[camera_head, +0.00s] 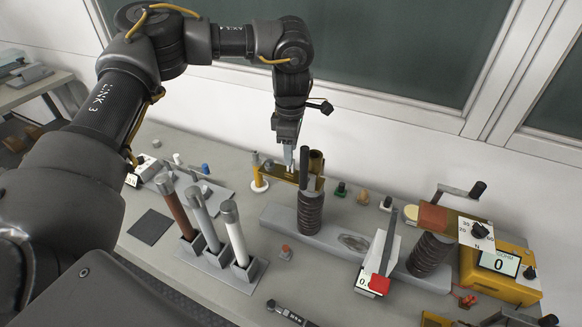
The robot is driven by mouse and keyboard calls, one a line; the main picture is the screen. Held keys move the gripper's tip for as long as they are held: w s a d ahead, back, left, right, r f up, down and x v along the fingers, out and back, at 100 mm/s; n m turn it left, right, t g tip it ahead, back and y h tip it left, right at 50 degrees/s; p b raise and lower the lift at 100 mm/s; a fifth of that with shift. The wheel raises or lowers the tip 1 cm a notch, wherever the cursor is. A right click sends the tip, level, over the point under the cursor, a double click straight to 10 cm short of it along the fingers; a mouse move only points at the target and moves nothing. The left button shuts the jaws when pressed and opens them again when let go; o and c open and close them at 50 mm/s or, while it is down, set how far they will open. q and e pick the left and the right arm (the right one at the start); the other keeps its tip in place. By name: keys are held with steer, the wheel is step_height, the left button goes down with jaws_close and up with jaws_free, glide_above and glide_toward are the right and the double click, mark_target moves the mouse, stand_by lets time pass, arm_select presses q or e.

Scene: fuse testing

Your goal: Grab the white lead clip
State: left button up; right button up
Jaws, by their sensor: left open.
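My left gripper (295,160) points down at the back middle of the bench, open, with its tips close to a brass bracket (280,174) beside a dark ribbed post (311,210). Another small white-topped piece (178,160) stands further left, and a small white and dark piece (387,203) stands to the right. I cannot tell which of these is the white lead clip. Nothing clear shows between the fingers. My right gripper is not in view.
Three tall fuse-like rods, brown, grey and white (236,235), stand in a grey rack at front left. A yellow meter (500,262) with a display is at right. A red-tipped lever (379,284) stands before a second ribbed post (430,254). A dark square mat (149,227) lies left.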

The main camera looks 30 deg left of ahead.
mark_target(291, 172)
arm_select(q)
step_height(291, 172, down, 4)
steer(key=shift+w+a+r+p, duration=0.1)
steer(key=shift+w+p, duration=0.05)
steer(key=shift+p, duration=0.45)
steer(key=shift+f, duration=0.4)
jaws_close()
steer(key=shift+r, duration=0.1)
